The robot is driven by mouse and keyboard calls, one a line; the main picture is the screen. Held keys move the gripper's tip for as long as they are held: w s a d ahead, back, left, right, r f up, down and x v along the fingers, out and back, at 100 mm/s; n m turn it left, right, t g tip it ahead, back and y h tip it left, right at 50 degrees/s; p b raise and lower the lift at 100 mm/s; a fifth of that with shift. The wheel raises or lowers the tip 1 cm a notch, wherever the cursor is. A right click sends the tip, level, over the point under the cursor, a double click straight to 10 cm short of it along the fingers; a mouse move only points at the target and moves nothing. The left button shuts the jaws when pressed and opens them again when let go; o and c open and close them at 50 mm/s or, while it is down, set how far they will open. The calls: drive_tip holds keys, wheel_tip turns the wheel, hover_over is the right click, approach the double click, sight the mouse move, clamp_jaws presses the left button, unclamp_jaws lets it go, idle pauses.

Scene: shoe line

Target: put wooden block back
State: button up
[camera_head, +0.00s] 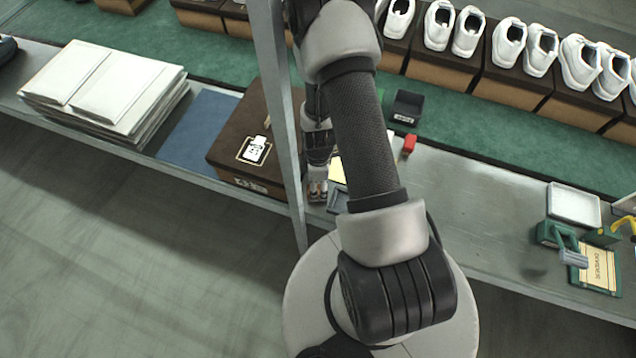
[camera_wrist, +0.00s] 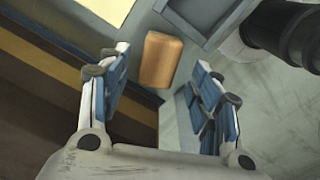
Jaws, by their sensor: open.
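The wooden block (camera_wrist: 161,60) is a small orange-brown piece with rounded edges. In the wrist view it lies ahead of my gripper (camera_wrist: 160,76), in line with the gap between the two blue-padded fingers. The fingers are spread apart, and no contact with the block shows. In the head view my gripper (camera_head: 318,190) is low over the bench, just right of the dark brown shoe box. My arm hides part of that spot, and I cannot make out the block there.
The brown box (camera_head: 225,150) stands close left of my gripper, behind a grey post (camera_head: 280,110). A grey tray (camera_wrist: 205,14) lies beyond the block. A red object (camera_head: 409,145) and black holder (camera_head: 406,107) stand right of my arm.

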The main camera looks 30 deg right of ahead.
wheel_tip(320, 180, up, 7)
drive_tip(key=shift+p, duration=0.45)
drive_tip(key=shift+r, duration=0.1)
